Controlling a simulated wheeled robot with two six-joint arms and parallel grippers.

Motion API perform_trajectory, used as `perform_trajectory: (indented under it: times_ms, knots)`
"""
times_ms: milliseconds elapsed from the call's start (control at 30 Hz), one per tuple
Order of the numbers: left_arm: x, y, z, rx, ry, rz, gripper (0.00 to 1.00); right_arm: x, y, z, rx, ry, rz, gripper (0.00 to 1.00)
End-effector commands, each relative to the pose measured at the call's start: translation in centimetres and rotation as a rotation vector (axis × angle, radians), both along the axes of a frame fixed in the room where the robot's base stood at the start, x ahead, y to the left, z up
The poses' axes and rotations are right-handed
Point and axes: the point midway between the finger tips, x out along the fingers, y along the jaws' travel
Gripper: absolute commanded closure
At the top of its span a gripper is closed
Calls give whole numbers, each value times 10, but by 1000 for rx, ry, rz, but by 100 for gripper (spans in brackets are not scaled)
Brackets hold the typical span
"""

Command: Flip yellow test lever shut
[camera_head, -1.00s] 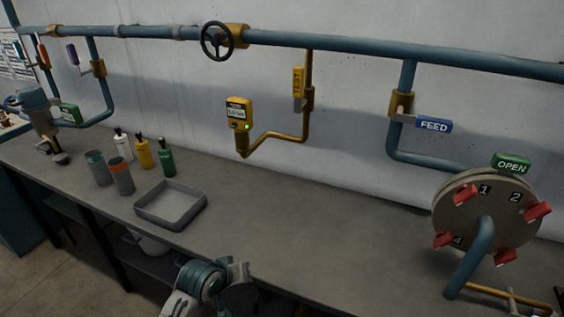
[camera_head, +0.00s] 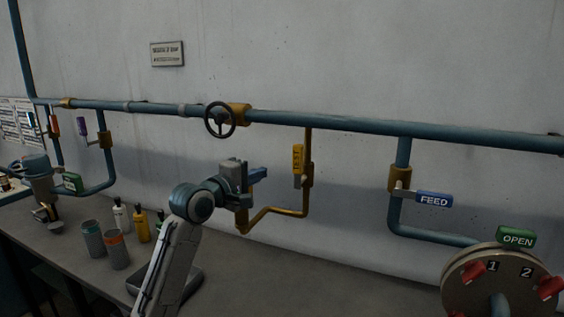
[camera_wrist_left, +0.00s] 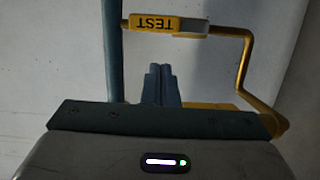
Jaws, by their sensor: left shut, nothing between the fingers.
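The yellow test lever (camera_head: 298,160) stands upright beside its thin yellow pipe on the wall in the head view. In the left wrist view the lever (camera_wrist_left: 152,23) shows its TEST lettering upside down, beyond my fingertips. My left gripper (camera_head: 263,172) is shut and empty, to the left of the lever and slightly lower in the head view, with a visible gap between them. Its closed fingers (camera_wrist_left: 160,68) also show in the left wrist view. The arm and gripper hide the yellow meter box. My right gripper is not in view.
A blue main pipe (camera_head: 340,125) with a dark handwheel (camera_head: 220,120) runs above the lever. The blue FEED lever (camera_head: 434,199) is to the right, above a numbered disc (camera_head: 470,285). Bottles and cups stand on the bench at left.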

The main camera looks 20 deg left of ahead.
Motion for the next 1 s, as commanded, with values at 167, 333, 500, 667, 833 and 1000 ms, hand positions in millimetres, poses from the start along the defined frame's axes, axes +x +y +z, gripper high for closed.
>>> perform_trajectory:
  times_ms: [167, 333, 500, 667, 833, 1000]
  knots:
    - [1, 1, 13, -30, -12, -4, 100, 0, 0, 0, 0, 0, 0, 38]
    - [1, 1, 12, -29, -11, -4, 100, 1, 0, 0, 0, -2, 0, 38]
    - [4, 0, 13, -30, -11, -4, 100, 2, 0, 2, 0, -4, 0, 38]
    - [22, -7, 14, -34, -9, -6, 100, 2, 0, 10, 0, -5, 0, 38]
    - [53, -18, 15, -33, -8, -5, 100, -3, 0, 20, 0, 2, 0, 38]
    - [78, -25, 14, -31, -8, -4, 100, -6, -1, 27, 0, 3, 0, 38]
